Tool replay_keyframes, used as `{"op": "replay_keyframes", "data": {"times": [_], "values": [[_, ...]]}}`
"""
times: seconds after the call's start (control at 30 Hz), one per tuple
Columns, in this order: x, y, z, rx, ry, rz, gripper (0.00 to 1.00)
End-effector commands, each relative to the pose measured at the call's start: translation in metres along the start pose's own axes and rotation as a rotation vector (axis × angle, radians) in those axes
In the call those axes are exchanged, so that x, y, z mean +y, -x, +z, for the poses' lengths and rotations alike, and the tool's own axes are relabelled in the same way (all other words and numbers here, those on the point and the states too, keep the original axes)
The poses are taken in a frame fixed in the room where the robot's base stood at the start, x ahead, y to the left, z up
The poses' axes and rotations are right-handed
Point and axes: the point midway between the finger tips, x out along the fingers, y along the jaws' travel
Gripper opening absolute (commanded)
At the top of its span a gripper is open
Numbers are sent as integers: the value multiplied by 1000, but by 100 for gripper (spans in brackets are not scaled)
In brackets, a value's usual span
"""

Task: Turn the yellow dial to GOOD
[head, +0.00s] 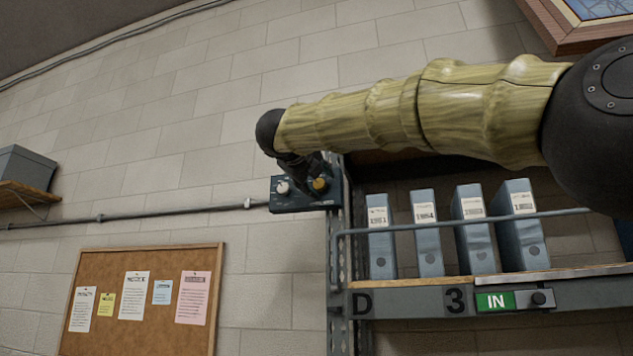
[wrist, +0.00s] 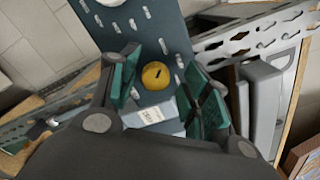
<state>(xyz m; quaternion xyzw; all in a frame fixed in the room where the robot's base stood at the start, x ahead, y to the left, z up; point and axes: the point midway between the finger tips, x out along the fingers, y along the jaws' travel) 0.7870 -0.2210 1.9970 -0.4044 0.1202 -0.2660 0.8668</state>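The yellow dial (wrist: 156,75) is on a dark blue control panel (wrist: 148,38), with a short dark pointer mark on its face. In the head view the dial (head: 320,184) shows on the right half of the panel (head: 290,207), just below my gripper (head: 303,168). In the wrist view my gripper (wrist: 164,80) is open, with one green-padded finger on each side of the dial and gaps between. I cannot tell how far the fingertips are from the panel. The panel's lettering, including GOOD, is too small to read.
A white dial (head: 282,187) is left of the yellow one. A shelf rack (head: 420,298) with several blue-grey binders (head: 427,235) stands right of the panel, its upright close by. A conduit (head: 150,214) runs along the wall from the left. A corkboard (head: 145,325) hangs below left.

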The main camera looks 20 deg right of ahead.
Motion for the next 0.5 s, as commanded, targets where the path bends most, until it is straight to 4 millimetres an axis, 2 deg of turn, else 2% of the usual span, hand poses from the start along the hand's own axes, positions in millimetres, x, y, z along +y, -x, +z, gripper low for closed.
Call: {"op": "replay_keyframes", "data": {"times": [0.3,0.5], "values": [[3,-1,-2,4,2,3,48],[4,9,-2,5,0,7,48]]}}
